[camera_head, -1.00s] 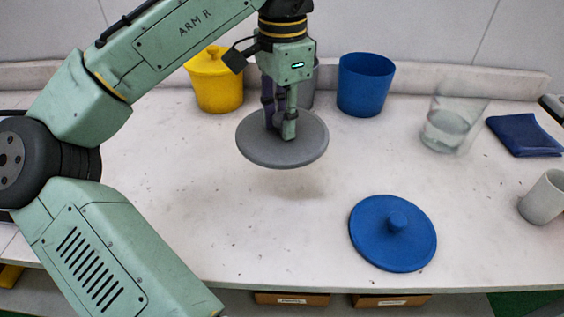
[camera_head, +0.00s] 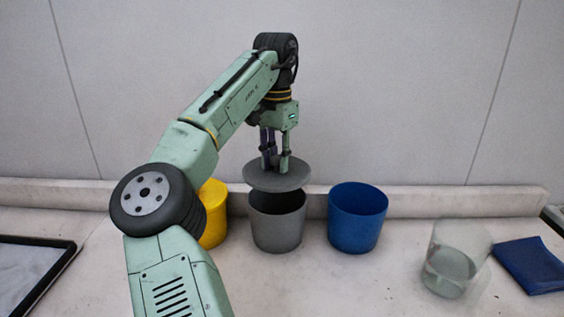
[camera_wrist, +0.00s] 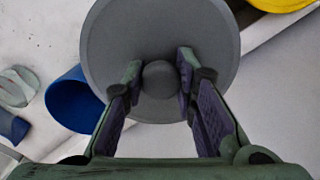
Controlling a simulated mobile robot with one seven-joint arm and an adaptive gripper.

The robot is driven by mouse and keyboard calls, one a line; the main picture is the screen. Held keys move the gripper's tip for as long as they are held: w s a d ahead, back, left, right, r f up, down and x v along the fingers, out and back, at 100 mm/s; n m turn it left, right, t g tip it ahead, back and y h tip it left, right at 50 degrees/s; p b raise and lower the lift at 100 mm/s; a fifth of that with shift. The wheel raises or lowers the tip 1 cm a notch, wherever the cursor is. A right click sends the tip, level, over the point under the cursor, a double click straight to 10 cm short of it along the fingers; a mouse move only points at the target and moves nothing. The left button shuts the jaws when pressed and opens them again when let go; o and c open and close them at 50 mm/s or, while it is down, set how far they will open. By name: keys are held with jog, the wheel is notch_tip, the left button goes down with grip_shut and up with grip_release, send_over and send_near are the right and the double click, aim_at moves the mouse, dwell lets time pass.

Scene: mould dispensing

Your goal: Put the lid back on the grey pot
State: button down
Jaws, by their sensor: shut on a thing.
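The grey lid (camera_head: 264,179) is a flat disc held by its knob (camera_wrist: 160,79) in my gripper (camera_head: 275,168). In the head view it hangs roughly level above the grey pot (camera_head: 277,229), with a dark gap between lid and rim. The pot stands open on the counter. In the wrist view the two fingers flank the round knob, and the lid (camera_wrist: 110,40) hides the pot.
A yellow pot (camera_head: 214,222) stands left of the grey pot, partly behind my arm. An open blue pot (camera_head: 357,222) stands close on the right. Further right are a clear glass (camera_head: 452,262) and a folded blue cloth (camera_head: 530,264). A black-edged tray (camera_head: 35,268) lies at far left. A wall rises behind.

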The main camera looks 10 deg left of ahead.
jog(key=shift+f+b, duration=0.5)
jog(key=shift+f, duration=2.5)
jog(key=shift+p, duration=0.5)
jog(key=shift+f, duration=0.2)
jog(key=c, duration=1.2)
grip_release()
jog(key=o, duration=0.5)
jog(key=shift+c, duration=0.2)
